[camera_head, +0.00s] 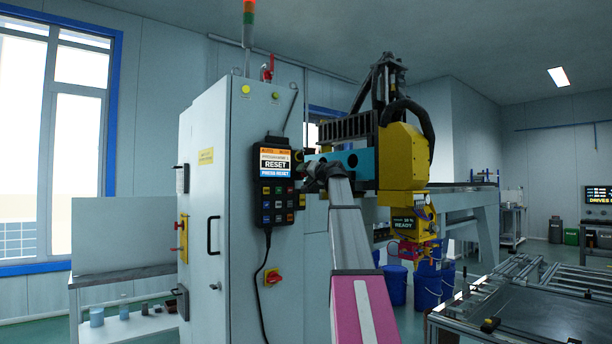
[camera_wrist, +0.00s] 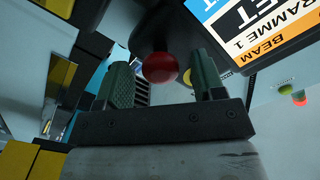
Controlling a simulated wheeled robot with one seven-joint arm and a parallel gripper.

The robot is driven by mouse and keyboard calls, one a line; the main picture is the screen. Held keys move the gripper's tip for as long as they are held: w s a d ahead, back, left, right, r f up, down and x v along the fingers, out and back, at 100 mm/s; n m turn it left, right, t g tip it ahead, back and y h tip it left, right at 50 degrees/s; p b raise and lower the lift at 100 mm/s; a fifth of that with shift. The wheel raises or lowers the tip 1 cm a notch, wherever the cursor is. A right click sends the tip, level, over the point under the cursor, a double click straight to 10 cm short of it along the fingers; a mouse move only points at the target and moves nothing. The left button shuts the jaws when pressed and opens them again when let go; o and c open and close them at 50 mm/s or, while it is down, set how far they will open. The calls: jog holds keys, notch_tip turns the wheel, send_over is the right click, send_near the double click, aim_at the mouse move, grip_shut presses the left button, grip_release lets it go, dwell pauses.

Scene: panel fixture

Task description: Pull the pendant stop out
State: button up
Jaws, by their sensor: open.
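The pendant (camera_head: 276,190) is a dark box with a lit screen and several keys, mounted on the grey cabinet. Its screen reads "RESET" and "PRESS RESET". In the wrist view, the pendant stop (camera_wrist: 160,68) is a round red knob between the two green fingers of my gripper (camera_wrist: 164,84). The fingers are apart, one on each side of the knob, and I see no clear contact. Part of the pendant screen (camera_wrist: 262,35) shows at upper right there. In the head view my gripper (camera_head: 313,170) is at the pendant's upper right side, and the stop is hidden.
A cable hangs below the pendant. The yellow machine head (camera_head: 402,155) stands to the right, behind my arm. A worktable (camera_head: 530,310) is at lower right.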

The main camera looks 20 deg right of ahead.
jog(key=v, duration=1)
jog(key=shift+s, duration=0.4)
jog(key=shift+d+f, duration=0.1)
